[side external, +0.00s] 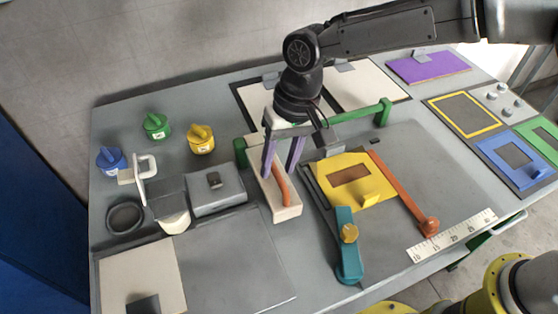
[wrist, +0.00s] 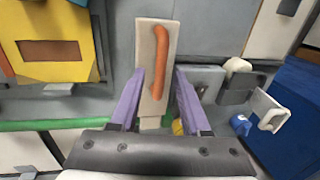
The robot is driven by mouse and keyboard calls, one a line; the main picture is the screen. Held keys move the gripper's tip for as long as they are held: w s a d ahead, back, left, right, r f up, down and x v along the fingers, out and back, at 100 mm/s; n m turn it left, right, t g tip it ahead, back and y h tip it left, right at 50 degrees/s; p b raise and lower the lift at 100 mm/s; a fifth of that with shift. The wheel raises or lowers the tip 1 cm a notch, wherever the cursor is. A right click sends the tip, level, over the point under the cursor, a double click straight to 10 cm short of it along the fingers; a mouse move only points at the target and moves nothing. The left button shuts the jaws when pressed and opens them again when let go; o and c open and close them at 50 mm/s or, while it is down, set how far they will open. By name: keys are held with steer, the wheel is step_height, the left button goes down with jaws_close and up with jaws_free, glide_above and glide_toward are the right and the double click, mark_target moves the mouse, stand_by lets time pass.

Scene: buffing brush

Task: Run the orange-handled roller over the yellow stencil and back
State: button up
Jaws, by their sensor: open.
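The orange handle (side external: 282,188) is a curved bar on a long pale block (side external: 288,212), the nearest match to the roller; any roller underside is hidden. It also shows in the wrist view (wrist: 161,45), lying lengthwise. My gripper (side external: 280,168) is open, its purple fingers pointing down over the block. In the wrist view my gripper (wrist: 159,72) has one finger on each side of the handle's lower end, with gaps between. The yellow stencil (side external: 335,165) lies flat to the right of the block, with a brown rectangular window and a raised yellow tab.
A teal clamp-like piece (side external: 346,262) and an orange bar (side external: 400,190) flank the stencil. A green bar (side external: 355,115) runs behind it. A grey box (side external: 217,190) and blue, green and yellow pots stand left. Grey table is clear at front centre.

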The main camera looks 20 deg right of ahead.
steer(key=shift+f, duration=0.15)
jaws_close()
stand_by(1.4)
